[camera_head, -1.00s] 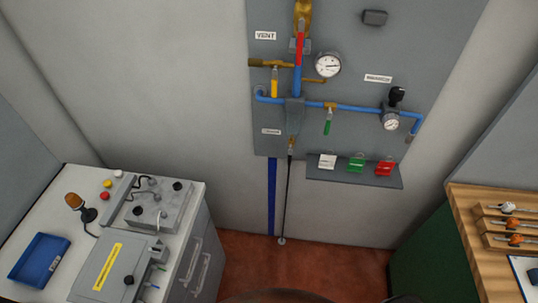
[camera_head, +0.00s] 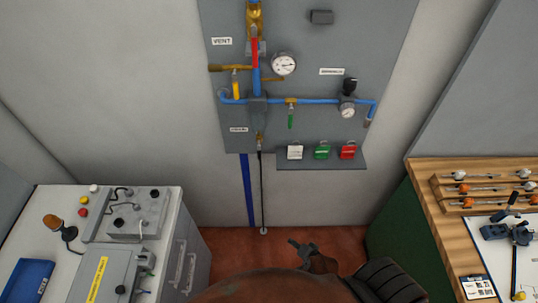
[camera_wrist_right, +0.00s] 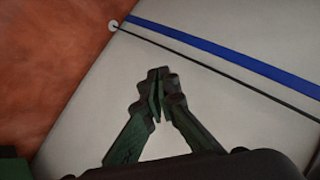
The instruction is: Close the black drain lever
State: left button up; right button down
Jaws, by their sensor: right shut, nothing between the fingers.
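The drain fitting (camera_head: 259,139) is a small brass part at the lower left of the grey wall panel (camera_head: 310,50), beside a small white label (camera_head: 239,129). A thin black hose (camera_head: 262,190) runs down from it to the floor. I cannot make out a separate black lever or its position. My right gripper (camera_head: 296,244) is low in front of the wall, well below the panel and to the right of the hose's foot. In the right wrist view its fingertips (camera_wrist_right: 157,80) are together and empty. My left gripper is not in view.
Blue pipe (camera_head: 320,101) carries a green lever (camera_head: 291,120) and gauges above a shelf with white, green and red tags. A blue strip (camera_head: 248,190) runs beside the hose. A white cabinet (camera_head: 185,225) stands left, a wooden bench (camera_head: 450,245) right. Red floor lies between.

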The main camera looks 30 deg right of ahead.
jog(key=w+d+r+m+t+p, duration=0.1)
jog(key=w+r+m+t, duration=0.1)
jog(key=r, duration=1.1)
jog(key=w+d+r+m+t+p, duration=0.1)
jog(key=w+r, duration=0.4)
jog(key=r, duration=0.8)
jog(key=w+d+r+m+t+p, duration=0.1)
jog(key=w+r+m+t, duration=0.2)
jog(key=r, duration=1.1)
jog(key=shift+w+d+t, duration=0.15)
jog(key=shift+d+t, duration=0.2)
jog(key=shift+t, duration=0.65)
jog(key=shift+w, duration=0.1)
jog(key=p, duration=0.3)
send_near(259, 150)
jog(key=w+d+f, duration=0.1)
jog(key=d, duration=0.1)
jog(key=w+d+f, duration=0.1)
jog(key=w+d, duration=0.1)
jog(key=shift+w+d+f, duration=0.25)
jog(key=shift+w, duration=0.1)
jog(key=w+a+p, duration=0.1)
jog(key=w+a, duration=0.1)
jog(key=a, duration=0.1)
jog(key=shift+w+f, duration=0.15)
jog(key=shift+w, duration=0.25)
